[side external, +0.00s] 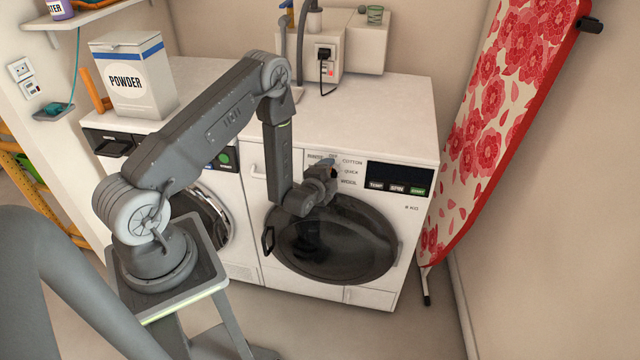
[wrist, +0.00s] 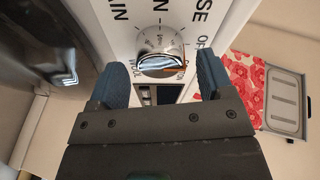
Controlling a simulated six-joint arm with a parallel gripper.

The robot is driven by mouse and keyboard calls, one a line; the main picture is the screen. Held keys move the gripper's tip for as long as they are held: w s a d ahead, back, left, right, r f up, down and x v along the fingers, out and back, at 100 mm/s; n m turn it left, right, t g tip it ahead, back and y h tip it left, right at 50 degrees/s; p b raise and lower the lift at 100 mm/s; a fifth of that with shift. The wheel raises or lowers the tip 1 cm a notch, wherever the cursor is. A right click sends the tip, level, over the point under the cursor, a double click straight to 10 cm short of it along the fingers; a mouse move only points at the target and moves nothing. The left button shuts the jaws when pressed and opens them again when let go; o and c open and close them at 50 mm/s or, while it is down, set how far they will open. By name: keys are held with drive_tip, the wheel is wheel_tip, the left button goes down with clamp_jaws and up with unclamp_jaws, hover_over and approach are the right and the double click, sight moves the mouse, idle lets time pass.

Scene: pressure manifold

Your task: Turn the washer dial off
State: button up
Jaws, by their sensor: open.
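The washer (side external: 412,222) is the white machine on the right, with a dark round door and a control panel. Its dial (wrist: 160,42) is a round silver knob with a marked ring, near the top middle of the wrist view. An orange mark lies at its lower right edge. Printed letters surround it, partly cut off; "OF" shows at the right. My gripper (wrist: 162,68) is open, with one blue-grey finger on each side of the dial and gaps showing. In the side view my gripper (side external: 326,178) is at the panel and largely hides the dial.
A second machine stands left, with a powder box (side external: 137,78) on top. A dark display (side external: 400,177) with buttons lies right of the dial. A red floral ironing board (side external: 490,120) leans at the right. Hoses and a plugged socket (side external: 324,55) are behind the washer.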

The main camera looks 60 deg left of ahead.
drive_tip(key=v, duration=1.3)
drive_tip(key=w+d+r+n+g+h, duration=0.1)
drive_tip(key=w+d+r+n+h, duration=0.2)
drive_tip(key=r, duration=0.6)
drive_tip(key=w+d+r+n+g+h, duration=0.1)
drive_tip(key=d+r+n+g+h, duration=0.15)
drive_tip(key=d+r, duration=0.45)
drive_tip(key=s+d+r+n+g+h, duration=0.1)
drive_tip(key=s+r+g, duration=0.1)
drive_tip(key=s+r, duration=0.5)
drive_tip(key=s+d+r+n+g+h, duration=0.1)
drive_tip(key=s+d+r+n+g, duration=0.1)
drive_tip(key=s+r, duration=0.5)
drive_tip(key=s, duration=0.5)
drive_tip(key=shift+d, duration=0.3)
